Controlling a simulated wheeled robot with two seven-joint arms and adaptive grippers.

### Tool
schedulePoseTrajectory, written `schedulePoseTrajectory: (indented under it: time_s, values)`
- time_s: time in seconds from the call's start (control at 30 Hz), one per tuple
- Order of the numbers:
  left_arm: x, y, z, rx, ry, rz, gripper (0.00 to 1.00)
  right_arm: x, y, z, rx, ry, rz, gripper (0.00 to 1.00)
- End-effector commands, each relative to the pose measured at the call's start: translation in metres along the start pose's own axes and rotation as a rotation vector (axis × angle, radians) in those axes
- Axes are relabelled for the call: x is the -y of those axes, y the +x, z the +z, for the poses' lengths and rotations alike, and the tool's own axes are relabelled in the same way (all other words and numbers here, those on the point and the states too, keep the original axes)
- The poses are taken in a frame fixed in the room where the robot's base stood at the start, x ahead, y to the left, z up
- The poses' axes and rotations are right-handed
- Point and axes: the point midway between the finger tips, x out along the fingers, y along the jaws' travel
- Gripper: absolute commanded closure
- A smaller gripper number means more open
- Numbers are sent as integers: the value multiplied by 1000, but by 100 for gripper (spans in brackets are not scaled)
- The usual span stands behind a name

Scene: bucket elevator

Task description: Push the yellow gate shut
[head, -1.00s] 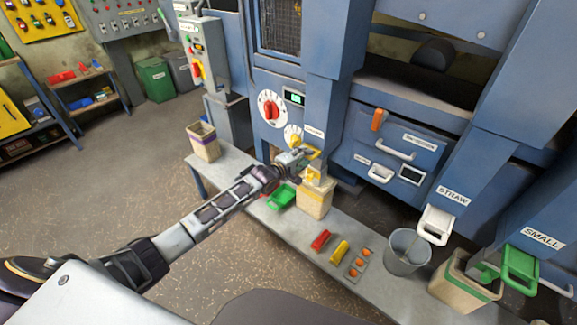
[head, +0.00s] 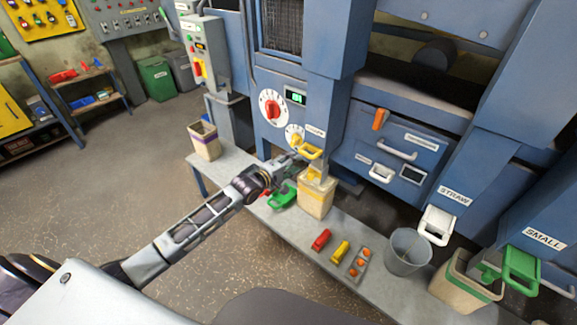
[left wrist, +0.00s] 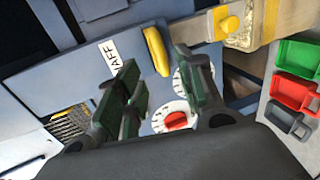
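The yellow gate (head: 309,153) is a bright handle on the front of the blue machine, above a sack with a yellow band (head: 315,198). In the left wrist view the yellow gate (left wrist: 156,50) shows beside a white label. My left gripper (head: 290,163) is just left of the gate in the head view. In the left wrist view its two dark fingers (left wrist: 160,65) are apart with nothing between them. The gate lies beyond their tips, and contact is not visible. How far the gate is open is hard to tell. My right gripper is not in view.
A red dial (head: 271,109) is on the panel above left. A white gate (head: 438,225) and a green gate (head: 521,269) are at right.

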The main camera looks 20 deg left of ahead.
Motion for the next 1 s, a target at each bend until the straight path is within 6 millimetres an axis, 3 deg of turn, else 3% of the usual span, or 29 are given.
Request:
schedulePoseTrajectory:
  time_s: [0.33,1.0]
  values:
    - [0,-18,1,1,1,0,63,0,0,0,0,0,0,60]
    - [0,-19,1,1,10,0,63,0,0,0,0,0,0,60]
